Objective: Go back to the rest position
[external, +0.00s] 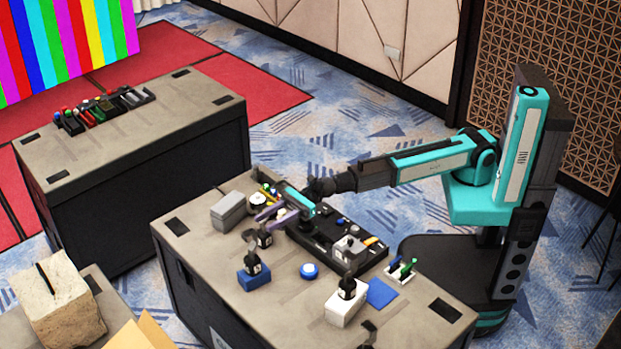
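My arm reaches in from the column at the right, out over the near table (215,285). My gripper (267,221) points left and down, low over the back part of this table. Its two purple-grey fingers look spread apart, with a small pale item showing between them. I cannot tell whether the fingers touch anything. My wrist and gripper hide part of the table and the black tray behind them.
A black tray (373,256) lies under the wrist. A grey box (228,212), blue block (254,278), blue disc (309,271), white box (345,304) and blue pad (381,293) stand around. Another table (180,105) is behind left; a stone block (62,305) is front left.

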